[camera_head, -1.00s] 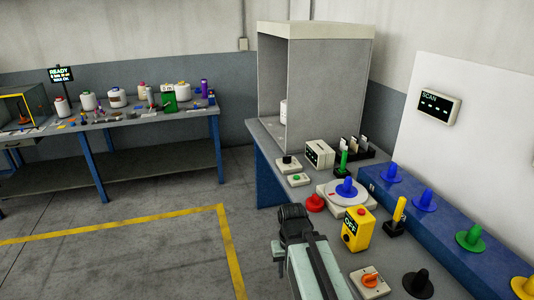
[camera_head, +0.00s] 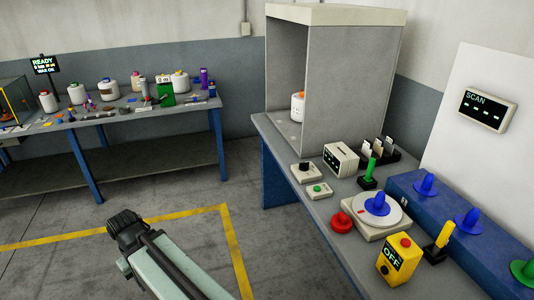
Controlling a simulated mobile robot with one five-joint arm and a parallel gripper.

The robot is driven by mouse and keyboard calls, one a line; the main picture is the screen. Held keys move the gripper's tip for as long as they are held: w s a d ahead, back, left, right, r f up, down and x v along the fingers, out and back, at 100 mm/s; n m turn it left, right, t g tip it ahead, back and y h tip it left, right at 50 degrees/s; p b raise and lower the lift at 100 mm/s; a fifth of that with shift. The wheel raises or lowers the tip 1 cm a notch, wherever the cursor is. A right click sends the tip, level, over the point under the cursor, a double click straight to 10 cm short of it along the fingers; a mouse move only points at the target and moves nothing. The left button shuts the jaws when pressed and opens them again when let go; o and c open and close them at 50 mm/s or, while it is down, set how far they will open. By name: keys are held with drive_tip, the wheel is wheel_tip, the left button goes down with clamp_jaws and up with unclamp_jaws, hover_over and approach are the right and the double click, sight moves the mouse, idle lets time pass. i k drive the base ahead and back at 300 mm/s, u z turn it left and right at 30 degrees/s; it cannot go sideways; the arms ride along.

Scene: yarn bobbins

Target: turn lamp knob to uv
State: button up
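A small white box with a black knob (camera_head: 304,168) sits on the right bench, in front of the open grey booth (camera_head: 345,85). I take this to be the lamp knob, but its label and pointer are too small to read. My gripper (camera_head: 122,222) is at the lower left, over the floor, well to the left of the knob and touching nothing. It is dark and seen from behind, so its fingers and opening are hidden. A white bobbin (camera_head: 298,108) with an orange top stands inside the booth.
A green-button box (camera_head: 319,190), a ribbed white box (camera_head: 341,159), a red button (camera_head: 341,222), a turntable with a blue cone (camera_head: 378,205) and a yellow OFF box (camera_head: 397,260) crowd the right bench. Open floor lies between it and the left bench (camera_head: 130,115).

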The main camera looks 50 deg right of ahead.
sight(303, 166)
drive_tip(key=z, duration=0.1)
drive_tip(key=i, duration=1.6)
drive_tip(key=z, duration=0.85)
drive_tip(key=k, duration=0.85)
drive_tip(key=z, duration=0.15)
drive_tip(key=i, duration=0.9)
drive_tip(key=u, duration=0.05)
